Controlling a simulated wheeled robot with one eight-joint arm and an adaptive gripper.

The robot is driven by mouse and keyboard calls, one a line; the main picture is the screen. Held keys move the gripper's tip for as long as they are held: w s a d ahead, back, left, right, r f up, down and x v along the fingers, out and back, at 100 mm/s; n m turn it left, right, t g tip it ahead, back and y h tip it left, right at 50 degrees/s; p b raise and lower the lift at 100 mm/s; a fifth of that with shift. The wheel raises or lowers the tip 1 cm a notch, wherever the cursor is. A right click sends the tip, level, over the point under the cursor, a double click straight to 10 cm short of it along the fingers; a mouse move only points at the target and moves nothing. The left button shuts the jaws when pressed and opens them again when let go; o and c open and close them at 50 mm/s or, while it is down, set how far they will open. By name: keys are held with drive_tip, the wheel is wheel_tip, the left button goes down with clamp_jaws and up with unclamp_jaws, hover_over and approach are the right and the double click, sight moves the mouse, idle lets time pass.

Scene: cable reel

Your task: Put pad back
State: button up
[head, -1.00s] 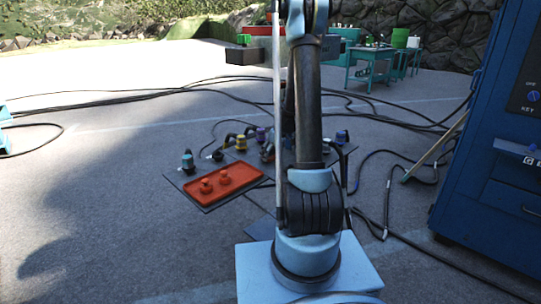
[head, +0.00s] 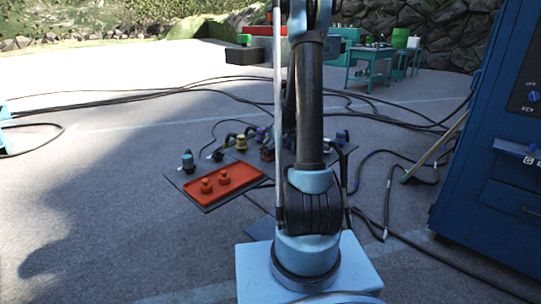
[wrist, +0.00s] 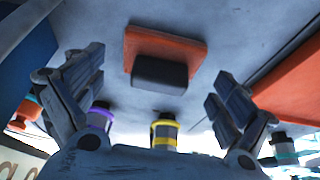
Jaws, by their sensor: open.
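In the wrist view, an orange-red square pad (wrist: 190,50) with a dark block (wrist: 160,75) on it shows against a grey panel (wrist: 225,25). My gripper (wrist: 158,68) is open, with one finger to the left and one to the right of the pad's block. Nothing is held between the fingers. I cannot tell whether the fingertips are level with the block. In the head view my arm hides the gripper and most of this area.
A red tray (head: 240,178) with two knobs lies on the panel's left part. A yellow-banded connector (wrist: 164,132) and a purple-topped one (wrist: 99,115) stand near the gripper. Cables (head: 400,235) cross the floor. A blue cabinet (head: 480,190) stands at right.

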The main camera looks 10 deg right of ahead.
drive_tip(key=v, duration=1)
drive_tip(key=s+a+r+m+h, duration=0.1)
drive_tip(key=s+a+r+m, duration=0.15)
drive_tip(key=s, duration=0.75)
drive_tip(key=s+a+r+m, duration=0.1)
drive_tip(key=s+r, duration=0.2)
drive_tip(key=s, duration=0.7)
drive_tip(key=s+f+m, duration=0.1)
drive_tip(key=s+f, duration=0.1)
drive_tip(key=s, duration=0.8)
drive_tip(key=s+f+m+g+h, duration=0.1)
drive_tip(key=s+f+m, duration=0.1)
drive_tip(key=s, duration=0.8)
drive_tip(key=shift+s+d+f+h, duration=0.25)
drive_tip(key=shift+d+f+h, duration=0.05)
drive_tip(key=shift+f, duration=0.55)
drive_tip(key=shift+m, duration=0.25)
